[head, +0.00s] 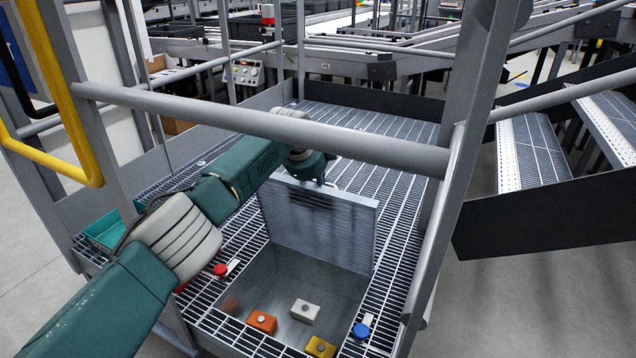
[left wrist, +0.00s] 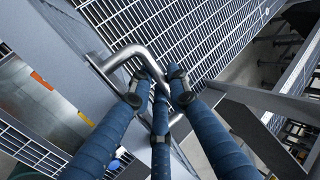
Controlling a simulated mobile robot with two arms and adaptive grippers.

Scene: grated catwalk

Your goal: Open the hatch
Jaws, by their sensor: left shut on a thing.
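The hatch lid (head: 318,225) is a grey ribbed metal plate. It stands raised, near upright, at the far side of the square opening (head: 278,275) in the grating. My left gripper (head: 318,181) is at the lid's top edge, partly hidden by its own wrist and close to the railing bar. In the left wrist view, its blue fingers (left wrist: 158,88) are closed around the bent metal handle (left wrist: 130,53), beside the lid's grey face (left wrist: 62,42). My right gripper is not in view.
A grey railing bar (head: 270,122) crosses in front of my arm. Orange (head: 262,321), white (head: 304,312) and yellow (head: 320,347) blocks lie in the opening. A red knob (head: 220,270) and a blue knob (head: 361,331) flank it. A teal tray (head: 105,230) sits at left.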

